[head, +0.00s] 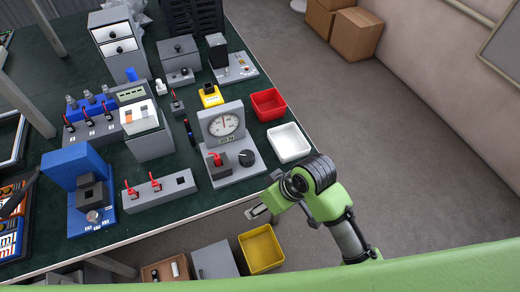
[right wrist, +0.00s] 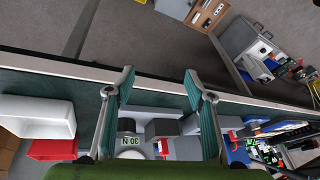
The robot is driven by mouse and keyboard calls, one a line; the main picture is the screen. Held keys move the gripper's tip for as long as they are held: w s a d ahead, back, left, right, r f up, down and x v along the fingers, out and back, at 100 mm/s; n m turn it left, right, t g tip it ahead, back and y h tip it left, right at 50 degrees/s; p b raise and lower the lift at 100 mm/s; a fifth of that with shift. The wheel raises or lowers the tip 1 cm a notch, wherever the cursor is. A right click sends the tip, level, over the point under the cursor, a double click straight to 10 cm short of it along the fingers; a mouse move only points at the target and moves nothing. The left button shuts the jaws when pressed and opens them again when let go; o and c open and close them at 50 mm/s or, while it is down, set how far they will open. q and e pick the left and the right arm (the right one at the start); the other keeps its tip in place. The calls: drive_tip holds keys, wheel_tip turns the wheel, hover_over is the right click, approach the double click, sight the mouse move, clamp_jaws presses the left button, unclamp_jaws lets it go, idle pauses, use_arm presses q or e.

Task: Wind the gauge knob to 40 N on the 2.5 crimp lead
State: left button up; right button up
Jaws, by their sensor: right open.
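The gauge (head: 224,124) is a round white dial on a grey upright panel, on a grey base. The black gauge knob (head: 246,158) is at the base's right front. Left of it, a dark block (head: 218,168) carries a red lever-like part; no 2.5 marking is readable. My right gripper (head: 257,210) is open and empty, over the table's front edge, in front of the gauge unit and apart from it. In the right wrist view my right gripper (right wrist: 160,85) has its fingers spread, with a small label (right wrist: 130,141) seeming to read 30 N beyond them. My left gripper is out of view.
A white tray (head: 306,150) and a red tray (head: 285,99) stand right of the gauge unit. A grey switch block (head: 165,199) and a blue stand (head: 70,168) are to its left. A yellow bin (head: 277,262) is below the front edge.

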drive_tip(key=w+a+r+n, duration=0.2)
drive_tip(key=w+a+r, duration=0.1)
drive_tip(key=w+a+r+n+g, duration=0.1)
drive_tip(key=w+a+r+n, duration=0.2)
drive_tip(key=shift+w+r+g, duration=0.2)
drive_tip(key=shift+w+g, duration=0.1)
drive_tip(key=shift+w, duration=0.1)
drive_tip(key=w+r+n+h, duration=0.2)
drive_tip(key=w+r, duration=0.2)
drive_tip(key=r, duration=0.1)
drive_tip(key=n+h, duration=0.1)
drive_tip(key=h, duration=0.1)
approach(247, 156)
drive_tip(key=shift+g, duration=0.3)
drive_tip(key=f, duration=0.6)
drive_tip(key=f+p, duration=0.1)
drive_tip(key=f, duration=0.2)
drive_tip(key=shift+w+f, duration=0.3)
drive_tip(key=shift+f, duration=0.05)
drive_tip(key=c, duration=1.1)
